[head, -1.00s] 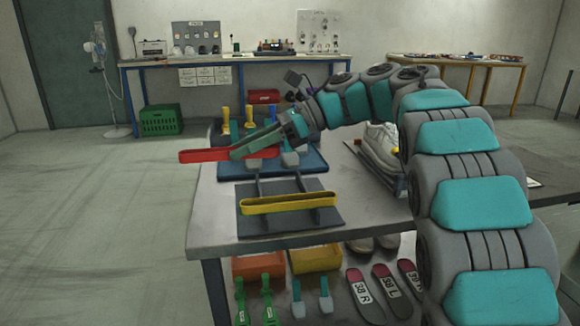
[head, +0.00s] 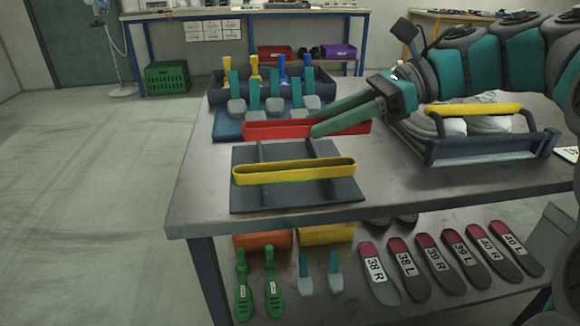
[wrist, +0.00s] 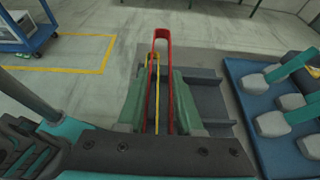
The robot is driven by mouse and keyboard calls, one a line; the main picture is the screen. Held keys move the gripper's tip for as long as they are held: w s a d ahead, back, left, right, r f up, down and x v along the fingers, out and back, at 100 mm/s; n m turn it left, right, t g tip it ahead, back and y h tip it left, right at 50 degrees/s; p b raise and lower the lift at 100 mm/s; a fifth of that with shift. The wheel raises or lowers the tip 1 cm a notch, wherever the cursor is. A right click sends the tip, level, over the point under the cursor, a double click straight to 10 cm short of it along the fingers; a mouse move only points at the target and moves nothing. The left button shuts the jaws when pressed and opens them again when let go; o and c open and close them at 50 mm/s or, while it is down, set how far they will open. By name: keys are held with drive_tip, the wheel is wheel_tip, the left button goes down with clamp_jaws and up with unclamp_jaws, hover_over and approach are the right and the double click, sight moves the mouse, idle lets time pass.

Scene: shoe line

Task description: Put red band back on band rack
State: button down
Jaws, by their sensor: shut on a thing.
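The red band (head: 275,130) is a long narrow loop held level in my gripper (head: 322,122). In the wrist view the red band (wrist: 162,38) runs between the two green fingers of my gripper (wrist: 160,82) and sticks out past them. The band rack (head: 240,192) is a dark grey plate with two rails on the near table. A yellow band (head: 293,173) lies across the rails at the front. The red band is behind the yellow one, around the rear ends of the rails. I cannot tell whether it touches them. In the wrist view the rack (wrist: 208,98) is partly hidden by a finger.
Behind the rack is a blue mat (head: 228,130) with several grey-headed brushes and a dark bin. To the right a dark frame (head: 480,155) holds shoes with another yellow band (head: 475,110) across them. The table's front left corner (head: 195,205) is clear.

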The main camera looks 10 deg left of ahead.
drive_tip(key=s, duration=0.1)
drive_tip(key=s+f, duration=0.1)
drive_tip(key=s, duration=0.1)
drive_tip(key=shift+s+d+f+b, duration=0.25)
drive_tip(key=shift+s+d+b, duration=0.15)
drive_tip(key=w+a+p, duration=0.1)
drive_tip(key=w+a, duration=0.1)
drive_tip(key=w, duration=0.2)
drive_tip(key=w+a+f+p, duration=0.1)
drive_tip(key=w+a, duration=0.1)
drive_tip(key=w, duration=0.3)
drive_tip(key=w+a+p, duration=0.1)
drive_tip(key=w, duration=0.4)
drive_tip(key=shift+w+a+f, duration=0.15)
drive_tip(key=shift+a+f, duration=0.15)
drive_tip(key=shift+a, duration=0.1)
drive_tip(key=shift+w+a+f+g+p, duration=0.1)
drive_tip(key=shift+w+g+p, duration=0.05)
drive_tip(key=shift+g+p, duration=0.2)
wheel_tip(320, 180, down, 3)
drive_tip(key=shift+f, duration=0.15)
drive_tip(key=shift+f, duration=0.2)
drive_tip(key=c, duration=0.6)
unclamp_jaws()
drive_tip(key=shift+o, duration=0.2)
drive_tip(key=shift+r, duration=0.1)
